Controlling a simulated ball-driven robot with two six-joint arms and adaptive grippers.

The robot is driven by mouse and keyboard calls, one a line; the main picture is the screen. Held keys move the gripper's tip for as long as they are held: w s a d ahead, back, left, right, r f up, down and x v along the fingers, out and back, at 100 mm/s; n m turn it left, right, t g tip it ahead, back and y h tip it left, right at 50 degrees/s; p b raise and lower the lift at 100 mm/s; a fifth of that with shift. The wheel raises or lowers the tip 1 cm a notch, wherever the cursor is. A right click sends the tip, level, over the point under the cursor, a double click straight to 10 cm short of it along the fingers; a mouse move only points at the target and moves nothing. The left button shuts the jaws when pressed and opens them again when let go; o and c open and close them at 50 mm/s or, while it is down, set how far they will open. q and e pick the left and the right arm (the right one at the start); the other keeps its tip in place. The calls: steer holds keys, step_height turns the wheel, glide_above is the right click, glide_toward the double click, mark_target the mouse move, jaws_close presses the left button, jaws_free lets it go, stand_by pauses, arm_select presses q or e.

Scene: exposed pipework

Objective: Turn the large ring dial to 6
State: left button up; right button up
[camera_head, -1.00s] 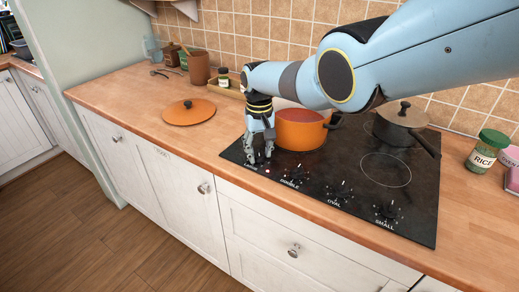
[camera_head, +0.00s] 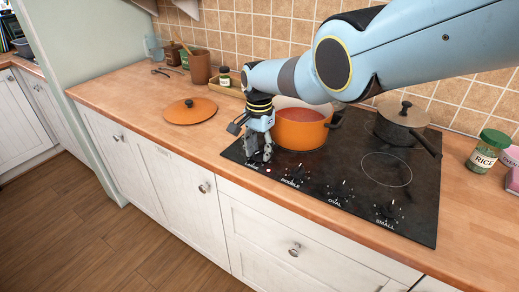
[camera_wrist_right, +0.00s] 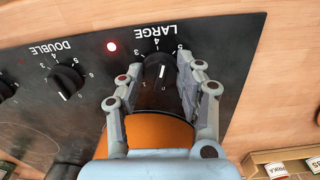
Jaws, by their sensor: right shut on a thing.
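The large ring dial (camera_wrist_right: 157,74) is a black knob on the black hob panel, under the word LARGE, which shows upside down in the right wrist view. Numbers 3, 4 and 5 show around it; the rest are hidden by my fingers. It has a white mark, whose exact setting I cannot read. My right gripper (camera_wrist_right: 152,90) is shut on this dial, one finger on each side. In the head view the gripper (camera_head: 258,152) points down at the hob's front left corner and hides the dial. My left gripper is not in view.
A red light (camera_wrist_right: 111,47) glows beside the dial. The DOUBLE dial (camera_wrist_right: 64,80) is close by. An orange pot (camera_head: 300,130) stands right behind my gripper. A lidded pan (camera_head: 402,122) stands at the back right. An orange lid (camera_head: 190,111) lies on the counter.

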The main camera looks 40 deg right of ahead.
steer(key=m, duration=0.3)
steer(key=shift+w+m, duration=0.15)
steer(key=shift+m, duration=0.25)
steer(key=m, duration=0.3)
steer(key=shift+m, duration=0.3)
steer(key=m, duration=0.3)
steer(key=shift+m, duration=0.3)
steer(key=shift+w+m, duration=0.1)
steer(key=shift+m, duration=1.8)
steer(key=o, duration=1.1)
steer(key=shift+o, duration=0.2)
steer(key=shift+r, duration=0.1)
